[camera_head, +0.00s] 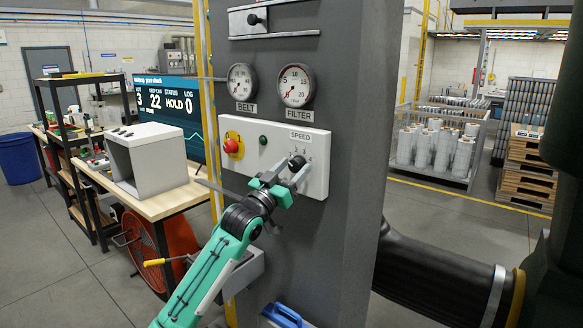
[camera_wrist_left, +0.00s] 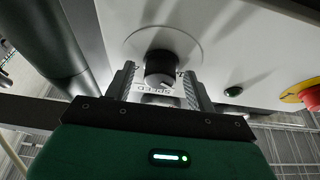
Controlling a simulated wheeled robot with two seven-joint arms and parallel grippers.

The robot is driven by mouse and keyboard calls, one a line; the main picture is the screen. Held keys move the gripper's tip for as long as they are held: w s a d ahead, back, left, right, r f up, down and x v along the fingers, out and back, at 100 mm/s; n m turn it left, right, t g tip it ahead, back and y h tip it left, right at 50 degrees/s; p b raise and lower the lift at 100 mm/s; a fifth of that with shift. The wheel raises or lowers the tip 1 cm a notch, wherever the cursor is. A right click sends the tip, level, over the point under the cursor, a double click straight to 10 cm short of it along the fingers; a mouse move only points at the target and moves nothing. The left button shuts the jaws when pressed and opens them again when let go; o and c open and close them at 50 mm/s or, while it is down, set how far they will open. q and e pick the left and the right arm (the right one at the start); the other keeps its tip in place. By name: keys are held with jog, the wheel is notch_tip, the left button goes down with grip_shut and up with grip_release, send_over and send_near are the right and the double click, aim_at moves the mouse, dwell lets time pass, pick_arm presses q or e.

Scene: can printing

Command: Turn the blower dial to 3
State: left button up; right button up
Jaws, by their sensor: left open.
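The blower dial (camera_head: 297,162) is a black round knob on the white control panel (camera_head: 315,186), below the SPEED label (camera_head: 300,135). In the left wrist view the dial (camera_wrist_left: 160,68) sits on a round plate with printed marks. The number it points to cannot be read. My left gripper (camera_head: 291,178) is at the panel, partly covering the dial's surroundings. In the left wrist view my open left gripper (camera_wrist_left: 160,88) has one finger on each side of the dial, with visible gaps. My right gripper is not in view.
A red emergency button (camera_head: 232,146) and a green button (camera_head: 263,140) are on the same panel. BELT (camera_head: 242,81) and FILTER (camera_head: 295,85) gauges are above. A grey box (camera_head: 148,158) stands on the left bench. A black duct (camera_head: 430,275) is at lower right.

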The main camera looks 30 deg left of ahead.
pick_arm(q)
jog(key=c, duration=0.8)
